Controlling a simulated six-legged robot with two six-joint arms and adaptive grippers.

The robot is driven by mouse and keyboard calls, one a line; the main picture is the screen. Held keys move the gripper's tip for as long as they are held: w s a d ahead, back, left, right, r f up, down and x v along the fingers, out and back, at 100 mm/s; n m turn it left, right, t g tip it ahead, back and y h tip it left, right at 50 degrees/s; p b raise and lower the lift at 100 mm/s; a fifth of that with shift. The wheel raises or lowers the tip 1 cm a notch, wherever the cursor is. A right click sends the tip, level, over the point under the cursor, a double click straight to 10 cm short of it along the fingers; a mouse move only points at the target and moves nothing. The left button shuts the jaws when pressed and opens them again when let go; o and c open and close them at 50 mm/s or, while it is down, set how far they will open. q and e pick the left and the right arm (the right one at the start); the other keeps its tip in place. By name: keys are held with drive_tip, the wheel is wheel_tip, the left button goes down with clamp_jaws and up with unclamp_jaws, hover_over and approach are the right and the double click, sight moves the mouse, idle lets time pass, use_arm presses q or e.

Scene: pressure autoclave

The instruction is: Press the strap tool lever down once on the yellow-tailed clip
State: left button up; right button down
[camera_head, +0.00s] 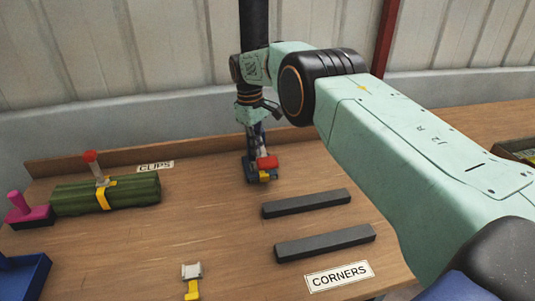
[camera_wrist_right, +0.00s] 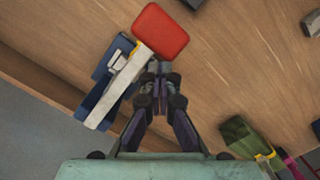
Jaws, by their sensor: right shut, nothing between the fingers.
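The strap tool (camera_head: 251,172), a dark blue body with a red-ended lever (camera_head: 267,161) and a yellow piece at its front, stands on the bench near the back wall. In the right wrist view its lever is a pale bar with a red end (camera_wrist_right: 160,31), slanting over the dark blue body (camera_wrist_right: 108,62); a little yellow (camera_wrist_right: 135,47) shows beside the bar. My right gripper (camera_head: 257,143) is shut and empty, just above and behind the tool. Its fingertips (camera_wrist_right: 160,72) appear close beside the lever; contact cannot be told. My left gripper is out of view.
A green bundle (camera_head: 135,192) with a yellow strap (camera_head: 103,196) and a red-topped pale post (camera_head: 92,158) lies left. A pale piece with a yellow tail (camera_head: 192,289) lies in front. Two dark bars (camera_head: 306,203) (camera_head: 325,243) lie right.

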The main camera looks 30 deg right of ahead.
wheel_tip(320, 180, up, 7)
drive_tip(key=shift+w+a+r, duration=0.2)
drive_tip(key=shift+w, duration=0.15)
idle(0.9)
drive_tip(key=shift+s, duration=0.15)
